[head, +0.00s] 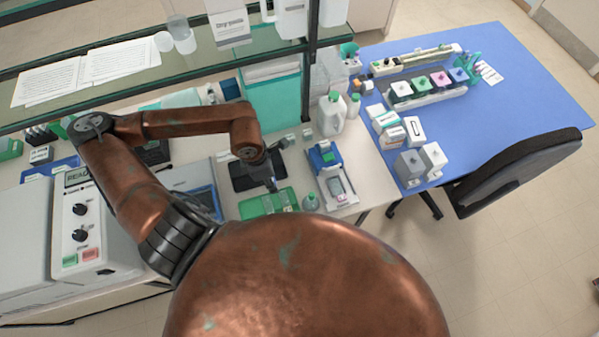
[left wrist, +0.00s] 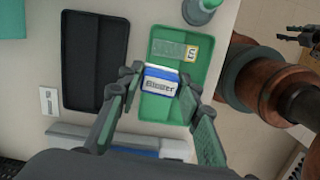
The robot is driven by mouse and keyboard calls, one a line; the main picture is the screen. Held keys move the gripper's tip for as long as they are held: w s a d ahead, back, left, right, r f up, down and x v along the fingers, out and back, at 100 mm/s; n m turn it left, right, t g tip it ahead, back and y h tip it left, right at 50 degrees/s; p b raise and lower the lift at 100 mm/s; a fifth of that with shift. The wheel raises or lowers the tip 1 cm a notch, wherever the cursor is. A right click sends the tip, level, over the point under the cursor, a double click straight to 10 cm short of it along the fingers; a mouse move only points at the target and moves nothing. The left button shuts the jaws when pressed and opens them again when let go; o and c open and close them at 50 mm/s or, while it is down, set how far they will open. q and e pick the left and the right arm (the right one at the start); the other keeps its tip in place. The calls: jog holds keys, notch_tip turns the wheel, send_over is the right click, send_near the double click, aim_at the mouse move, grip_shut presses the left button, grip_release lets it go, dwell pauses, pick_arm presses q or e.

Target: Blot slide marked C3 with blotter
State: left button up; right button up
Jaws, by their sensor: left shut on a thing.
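My left gripper (head: 272,186) is over the green tray (head: 246,208) in the head view. In the left wrist view my left gripper (left wrist: 160,92) is shut on the blotter (left wrist: 160,86), a small white and blue block with its name on it. The blotter is above the green tray (left wrist: 197,68). A slide (left wrist: 168,50) with a pale end label lies in the tray, just beyond the blotter; its mark is too small to read surely. What look like my right gripper's dark fingers (left wrist: 300,34) show at the right edge, partly cut off.
A black tray (left wrist: 95,55) lies left of the green tray. A green-capped bottle (left wrist: 200,10) stands close to the green tray's far edge. In the head view a blue and white device (head: 328,165) stands to the right, and a glass shelf (head: 130,75) spans the back.

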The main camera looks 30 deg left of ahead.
pick_arm(q)
jog(key=shift+s+a+r+n, duration=0.1)
jog(key=shift+s+n, duration=0.15)
jog(key=shift+n, duration=0.25)
jog(key=shift+w, duration=0.1)
jog(key=w+d+f+p, duration=0.2)
jog(key=w+f+p, duration=0.1)
jog(key=w, duration=0.5)
jog(key=p, duration=0.1)
send_near(301, 174)
jog(key=shift+s+d+f, duration=0.1)
jog(key=shift+s+f, duration=0.25)
jog(key=shift+f, duration=0.35)
jog(key=shift+w+f, duration=0.4)
jog(key=shift+f, duration=0.05)
jog(key=f+p, duration=0.1)
jog(key=f, duration=0.2)
jog(key=shift+w+d+p, duration=0.15)
jog(key=shift+w+p, duration=0.15)
jog(key=shift+p, duration=0.1)
jog(key=shift+f, duration=0.3)
